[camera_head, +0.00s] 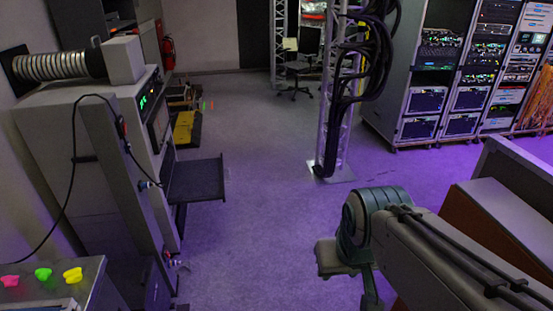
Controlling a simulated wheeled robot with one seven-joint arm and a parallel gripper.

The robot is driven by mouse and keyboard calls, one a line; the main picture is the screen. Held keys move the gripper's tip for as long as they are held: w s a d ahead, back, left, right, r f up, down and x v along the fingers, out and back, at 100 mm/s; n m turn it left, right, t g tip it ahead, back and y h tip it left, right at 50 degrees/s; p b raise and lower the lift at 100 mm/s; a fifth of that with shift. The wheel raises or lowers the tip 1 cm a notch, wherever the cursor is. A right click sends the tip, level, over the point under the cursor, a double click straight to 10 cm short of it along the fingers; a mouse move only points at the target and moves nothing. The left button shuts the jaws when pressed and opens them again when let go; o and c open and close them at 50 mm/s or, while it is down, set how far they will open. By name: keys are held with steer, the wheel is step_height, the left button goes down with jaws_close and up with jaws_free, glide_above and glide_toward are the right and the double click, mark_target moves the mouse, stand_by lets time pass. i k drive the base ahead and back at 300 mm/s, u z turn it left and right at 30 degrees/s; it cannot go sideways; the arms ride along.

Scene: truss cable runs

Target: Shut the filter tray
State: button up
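A dark flat tray (195,181), which looks like the filter tray, sticks out to the right from the front of the grey cabinet (85,150) on the left. It stands out level, well clear of the cabinet face, and looks empty. My arm (440,250) reaches in from the lower right, and its rounded joint is well to the right of the tray with open floor between. The arm runs down out of the bottom of the picture, and I see no gripper fingers.
A truss column (338,90) with black cables stands mid-room on a base plate. Server racks (440,80) line the back right. A chair (298,68) stands far back. The central floor is clear.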

mark_target(195, 181)
steer(key=z, duration=0.6)
steer(key=i, duration=1.7)
steer(key=u, duration=0.75)
steer(key=i, duration=1.1)
steer(key=u, duration=1.55)
steer(key=i, duration=1)
steer(key=z, duration=0.9)
